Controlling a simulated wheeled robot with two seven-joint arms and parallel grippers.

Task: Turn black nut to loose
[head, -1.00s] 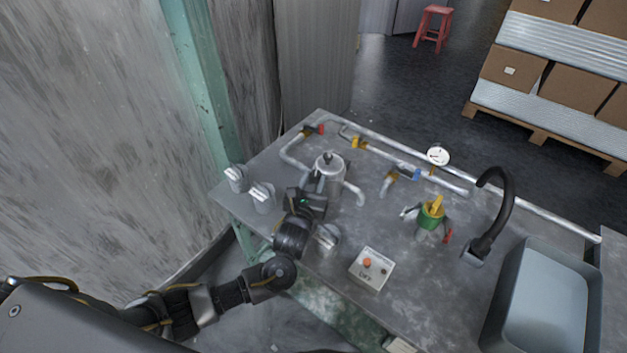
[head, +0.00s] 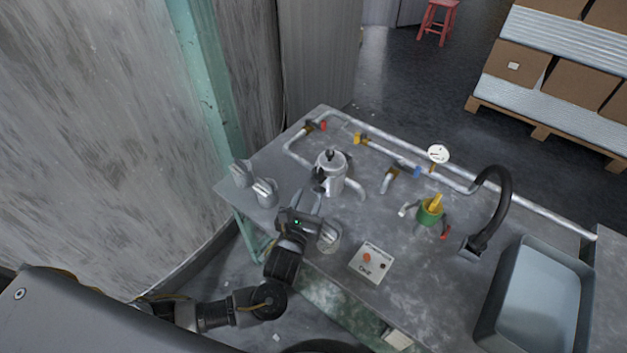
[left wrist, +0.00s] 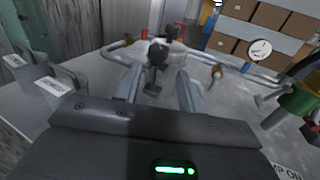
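A metal canister (head: 332,172) with a black knob (head: 330,155) on its lid stands on the bench, joined to piping. A black nut (head: 320,181) sits on its near side. It also shows in the left wrist view (left wrist: 157,52), beyond my fingers, with a black piece below it. My left gripper (head: 308,197) is in front of the canister. Its two fingers are apart in the left wrist view (left wrist: 160,85), with the nut seen between and above them. They look empty; contact with the nut is not visible. My right gripper is not in view.
Two grey cups (head: 264,192) stand left of the gripper and another grey piece (head: 329,237) right of it. A control box (head: 371,262) with a red button, a green funnel-like fitting (head: 430,211), a black faucet (head: 495,215) and a grey basin (head: 540,300) lie to the right.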

